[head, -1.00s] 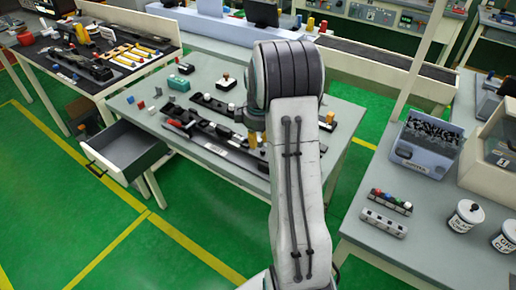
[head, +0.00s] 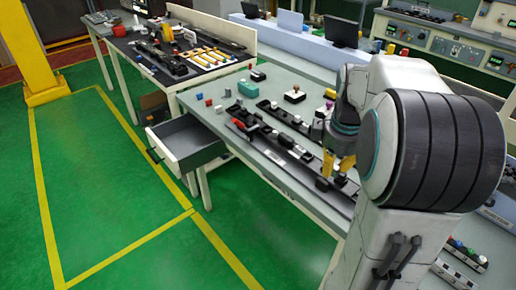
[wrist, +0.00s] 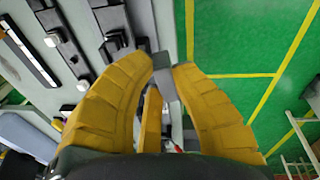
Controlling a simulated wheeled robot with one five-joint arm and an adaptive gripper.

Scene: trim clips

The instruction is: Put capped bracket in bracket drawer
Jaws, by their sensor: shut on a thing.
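My gripper (head: 337,163) hangs over the near right part of the grey-green workbench in the head view. The bracket drawer (head: 188,139) is pulled open at the workbench's left end and looks empty. It is well to the left of my gripper in the head view.
The workbench (head: 222,108) carries black fixture rails (head: 285,142), a teal block (head: 248,88) and small coloured parts. Another bench with yellow tools (head: 208,57) stands behind. Green floor in front of the drawer is clear.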

